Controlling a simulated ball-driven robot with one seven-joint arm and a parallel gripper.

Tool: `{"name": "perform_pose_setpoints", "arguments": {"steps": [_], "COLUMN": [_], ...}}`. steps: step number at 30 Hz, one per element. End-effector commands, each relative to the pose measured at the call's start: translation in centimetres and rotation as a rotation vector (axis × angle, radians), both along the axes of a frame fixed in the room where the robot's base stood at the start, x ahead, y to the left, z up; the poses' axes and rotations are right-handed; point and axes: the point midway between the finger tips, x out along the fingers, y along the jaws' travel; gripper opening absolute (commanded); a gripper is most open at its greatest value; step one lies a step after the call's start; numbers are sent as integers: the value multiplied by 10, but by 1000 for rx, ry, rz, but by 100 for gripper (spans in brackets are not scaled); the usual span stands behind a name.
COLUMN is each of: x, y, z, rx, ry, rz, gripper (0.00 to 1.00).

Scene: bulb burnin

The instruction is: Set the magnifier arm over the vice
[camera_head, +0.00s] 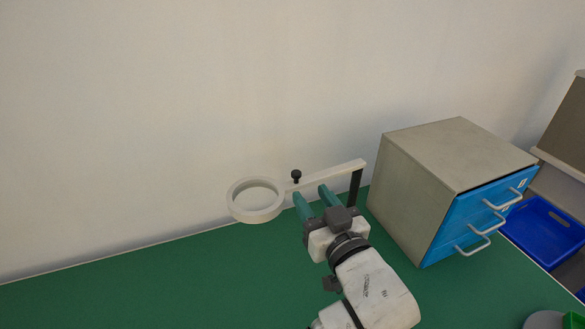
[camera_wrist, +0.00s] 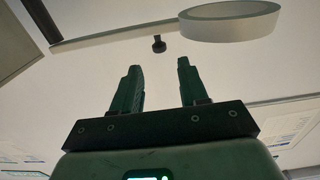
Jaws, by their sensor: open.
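The magnifier arm (camera_head: 335,174) is a pale bar on a dark post (camera_head: 355,188), with a white ring head (camera_head: 232,204) at its left end and a black knob (camera_head: 296,176) on top near the ring. My gripper (camera_head: 311,197) is open and empty, its green fingers just in front of and below the bar near the knob. In the wrist view, the fingers (camera_wrist: 158,72) stand apart below the knob (camera_wrist: 158,44). The ring head (camera_wrist: 232,24) is up and to the right. I see no vice in either view.
A grey cabinet (camera_head: 415,183) with blue drawers (camera_head: 470,218) and protruding handles stands right of the post. A blue tray (camera_head: 545,228) is at far right. A grey round object (camera_head: 541,320) lies at the lower right. The green bench top (camera_head: 130,290) is clear at left.

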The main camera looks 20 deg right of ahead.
Motion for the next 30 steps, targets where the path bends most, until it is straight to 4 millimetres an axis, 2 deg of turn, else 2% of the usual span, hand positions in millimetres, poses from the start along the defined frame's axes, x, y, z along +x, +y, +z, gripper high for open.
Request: {"name": "perform_pose_setpoints", "arguments": {"steps": [9, 15, 27, 30], "x": [58, 81, 88, 88], "y": [0, 0, -1, 0], "z": [2, 1, 0, 0], "rx": [0, 0, 0, 0], "ry": [0, 1, 1, 1], "rz": [-1, -1, -1, -1], "gripper": [43, 43, 43, 35]}}
